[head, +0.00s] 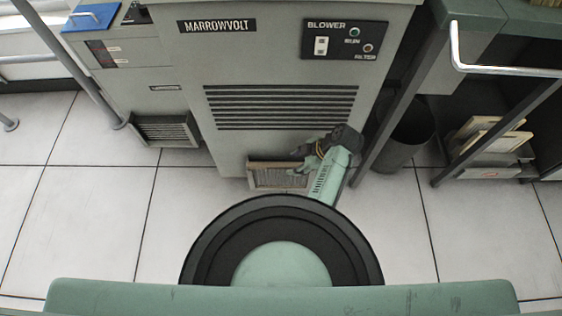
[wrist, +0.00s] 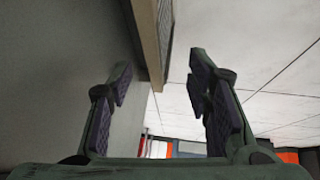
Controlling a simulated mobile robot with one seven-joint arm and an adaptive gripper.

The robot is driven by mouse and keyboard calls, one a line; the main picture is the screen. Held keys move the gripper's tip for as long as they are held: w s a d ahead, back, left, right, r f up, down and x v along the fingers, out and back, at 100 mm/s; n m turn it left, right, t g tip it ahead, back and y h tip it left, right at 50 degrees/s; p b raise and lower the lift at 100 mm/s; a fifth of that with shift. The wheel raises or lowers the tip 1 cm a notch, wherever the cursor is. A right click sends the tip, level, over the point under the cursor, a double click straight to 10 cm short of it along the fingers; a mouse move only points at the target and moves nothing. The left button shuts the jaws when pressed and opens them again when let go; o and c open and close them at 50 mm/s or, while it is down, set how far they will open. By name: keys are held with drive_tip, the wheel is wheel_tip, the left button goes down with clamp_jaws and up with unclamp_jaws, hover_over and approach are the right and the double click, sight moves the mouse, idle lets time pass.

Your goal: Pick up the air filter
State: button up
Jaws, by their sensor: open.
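The air filter (head: 262,179) is a tan-framed pleated panel at the foot of the grey Marrowvolt cabinet (head: 232,135), below its louvres. My gripper (head: 297,161) is at the filter's upper right part and hides some of it. In the wrist view, the filter's tan frame edge (wrist: 147,38) comes down from the top, with pleats just showing on its right side. My gripper's open fingers (wrist: 158,70) are on either side of the line of that edge, with visible gaps. I cannot tell how deep between them the frame reaches. Nothing is held.
A blower panel (head: 343,40) is high on the cabinet. A smaller grey unit with a vent (head: 165,131) stands left. At right are a dark table leg (head: 395,110), a bin (head: 405,140) and a low shelf with card stacks (head: 490,135). The tiled floor (head: 90,220) is clear.

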sight(285, 166)
drive_tip(key=x, duration=0.5)
drive_tip(key=shift+f, duration=0.1)
drive_tip(key=shift+w+x, duration=0.2)
drive_tip(key=shift+x, duration=1.15)
drive_tip(key=shift+w+x, duration=0.2)
drive_tip(key=shift+x, duration=1.15)
drive_tip(key=shift+d, duration=0.1)
drive_tip(key=shift+c, duration=0.4)
clamp_jaws()
